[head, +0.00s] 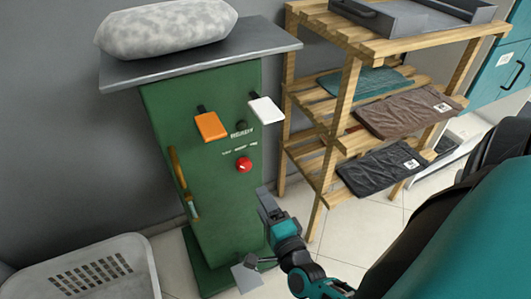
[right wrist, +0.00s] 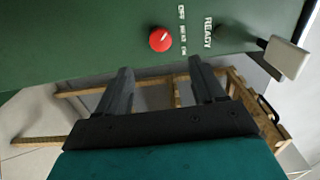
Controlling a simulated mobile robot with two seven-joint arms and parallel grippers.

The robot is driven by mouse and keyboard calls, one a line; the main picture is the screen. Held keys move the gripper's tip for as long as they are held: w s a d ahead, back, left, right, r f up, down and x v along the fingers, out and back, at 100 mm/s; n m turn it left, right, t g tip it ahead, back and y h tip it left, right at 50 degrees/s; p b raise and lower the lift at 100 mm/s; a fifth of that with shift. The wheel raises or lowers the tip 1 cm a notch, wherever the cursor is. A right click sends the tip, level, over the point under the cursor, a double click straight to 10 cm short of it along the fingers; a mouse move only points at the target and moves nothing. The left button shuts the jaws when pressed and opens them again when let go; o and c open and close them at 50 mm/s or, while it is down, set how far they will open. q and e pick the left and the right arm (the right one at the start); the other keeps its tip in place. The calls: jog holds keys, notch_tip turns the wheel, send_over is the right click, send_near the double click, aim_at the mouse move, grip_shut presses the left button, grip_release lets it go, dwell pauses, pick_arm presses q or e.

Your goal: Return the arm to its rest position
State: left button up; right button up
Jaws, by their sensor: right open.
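My right gripper (head: 266,205) is in front of the lower right part of the green machine (head: 160,112) in the head view. In the right wrist view its two dark fingers (right wrist: 160,90) stand apart with nothing between them. A red knob (right wrist: 160,39) on the machine's panel lies just beyond the fingertips, apart from them. The same red knob shows above the gripper in the head view (head: 244,165). My right arm (head: 330,285) reaches in from the lower right. My left gripper is in neither view.
An orange lever (head: 210,126) and a white lever (head: 266,110) stick out of the machine. A grey padded roll (head: 165,28) lies on its top. A wooden rack (head: 345,95) with folded cloths stands right. A grey basket (head: 95,265) is at the lower left.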

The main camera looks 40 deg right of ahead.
jog(key=shift+s, duration=0.1)
dwell(0.5)
pick_arm(q)
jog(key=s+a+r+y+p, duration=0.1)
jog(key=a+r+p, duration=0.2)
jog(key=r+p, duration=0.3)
jog(key=p, duration=0.4)
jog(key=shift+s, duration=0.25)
pick_arm(e)
jog(key=s+a+r+n+g+y, duration=0.2)
jog(key=a+r+n+g+y, duration=0.1)
jog(key=n, duration=0.8)
jog(key=s+a+r+n+g+y, duration=0.3)
jog(key=a+n, duration=0.3)
jog(key=n, duration=0.6)
jog(key=shift+s+g, duration=0.25)
jog(key=shift+g, duration=0.15)
